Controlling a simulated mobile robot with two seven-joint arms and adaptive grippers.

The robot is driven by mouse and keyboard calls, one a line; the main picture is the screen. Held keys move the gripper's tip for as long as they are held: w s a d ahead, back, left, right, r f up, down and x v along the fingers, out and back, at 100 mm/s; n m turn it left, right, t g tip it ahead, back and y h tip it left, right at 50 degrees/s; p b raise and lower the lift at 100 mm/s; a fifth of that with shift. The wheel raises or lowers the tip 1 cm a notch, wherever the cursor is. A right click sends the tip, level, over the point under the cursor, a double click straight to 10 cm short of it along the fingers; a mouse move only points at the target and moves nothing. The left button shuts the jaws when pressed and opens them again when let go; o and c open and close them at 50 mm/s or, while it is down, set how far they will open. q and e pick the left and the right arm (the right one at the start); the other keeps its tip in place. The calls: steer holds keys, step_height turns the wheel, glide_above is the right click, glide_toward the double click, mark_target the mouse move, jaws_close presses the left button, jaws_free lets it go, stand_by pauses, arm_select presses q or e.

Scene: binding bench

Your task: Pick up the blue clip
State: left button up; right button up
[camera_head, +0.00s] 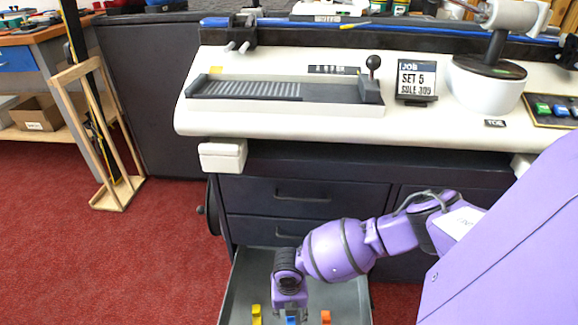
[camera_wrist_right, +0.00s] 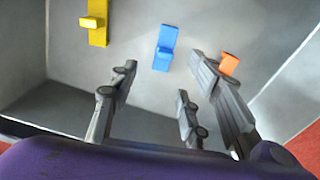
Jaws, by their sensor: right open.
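The blue clip (camera_wrist_right: 165,48) lies on the grey floor of an open drawer, between a yellow clip (camera_wrist_right: 96,22) and an orange clip (camera_wrist_right: 230,65). In the head view the blue clip (camera_head: 291,320) shows only partly, below my right gripper (camera_head: 290,303). In the wrist view my right gripper (camera_wrist_right: 161,75) is open and empty. Its fingers are spread, with the blue clip beyond the fingertips and between them in the picture. No finger visibly touches it. My left gripper is not in view.
The open drawer (camera_head: 352,296) has raised walls around the clips and sits under a bench (camera_head: 420,125). A white block (camera_head: 222,156) juts from the bench's left front. A wooden stand (camera_head: 112,195) is on the red carpet at left.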

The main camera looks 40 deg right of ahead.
mark_target(291, 318)
steer(key=f+b, duration=0.1)
steer(key=f, duration=0.1)
steer(key=f+b, duration=0.1)
steer(key=f, duration=0.1)
steer(key=f+b, duration=0.1)
steer(key=f, duration=0.2)
steer(key=shift+d+f+b, duration=0.1)
steer(key=shift+d+b, duration=0.2)
steer(key=shift+d, duration=0.1)
jaws_close()
